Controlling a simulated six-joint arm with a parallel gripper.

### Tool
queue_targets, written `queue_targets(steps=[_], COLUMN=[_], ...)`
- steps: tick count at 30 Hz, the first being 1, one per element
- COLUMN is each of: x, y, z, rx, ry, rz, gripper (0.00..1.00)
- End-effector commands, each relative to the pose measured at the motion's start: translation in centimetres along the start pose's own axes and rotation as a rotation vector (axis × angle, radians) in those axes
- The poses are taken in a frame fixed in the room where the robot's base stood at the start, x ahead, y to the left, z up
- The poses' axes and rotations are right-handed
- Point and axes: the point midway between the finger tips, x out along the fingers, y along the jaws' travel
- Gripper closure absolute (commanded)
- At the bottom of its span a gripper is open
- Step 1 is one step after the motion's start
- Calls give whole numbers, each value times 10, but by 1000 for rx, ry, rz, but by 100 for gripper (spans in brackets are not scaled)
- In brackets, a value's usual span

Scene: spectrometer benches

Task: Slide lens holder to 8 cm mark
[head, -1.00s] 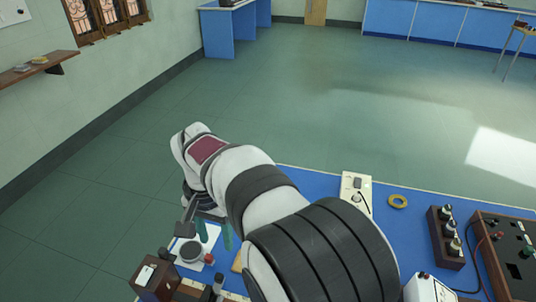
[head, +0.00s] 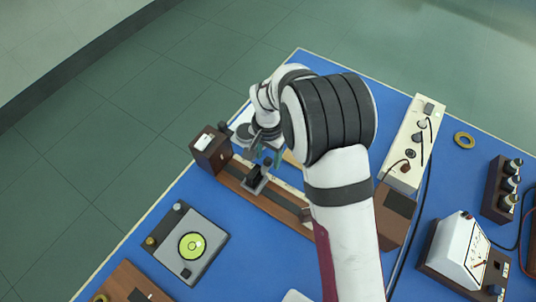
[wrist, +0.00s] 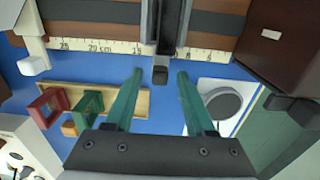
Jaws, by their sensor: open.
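The dark lens holder (head: 256,180) stands on the wooden bench (head: 283,210) in the head view, near the bench's brown end block. In the wrist view the holder (wrist: 170,30) crosses the scale (wrist: 110,46) just right of the 15 numeral; smaller numerals lie further right, partly too small to read. A dark knob (wrist: 160,75) juts from its foot towards my gripper. My gripper (wrist: 160,74) is open, its green fingertips on either side of the knob with gaps showing. In the head view my gripper (head: 266,158) is beside the bench, partly hidden by my arm.
A brown end block (wrist: 280,40) bounds the scale's low end. A wooden tray (wrist: 135,98) with red and green frames and a round grey thing (wrist: 224,104) on a white sheet lie beside the bench. A grey device with a yellow-green disc (head: 190,246) stands on the blue table.

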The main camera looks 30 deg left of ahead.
Motion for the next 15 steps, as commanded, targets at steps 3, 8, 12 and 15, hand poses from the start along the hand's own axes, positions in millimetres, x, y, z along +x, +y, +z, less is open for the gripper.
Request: queue_targets(steps=[3, 8, 12, 15], x=[0, 0, 0, 0], y=[0, 0, 0, 0], z=[0, 0, 0, 0], rx=[0, 0, 0, 0], ry=[0, 0, 0, 0], rz=[0, 0, 0, 0], gripper=[45, 56, 81, 99])
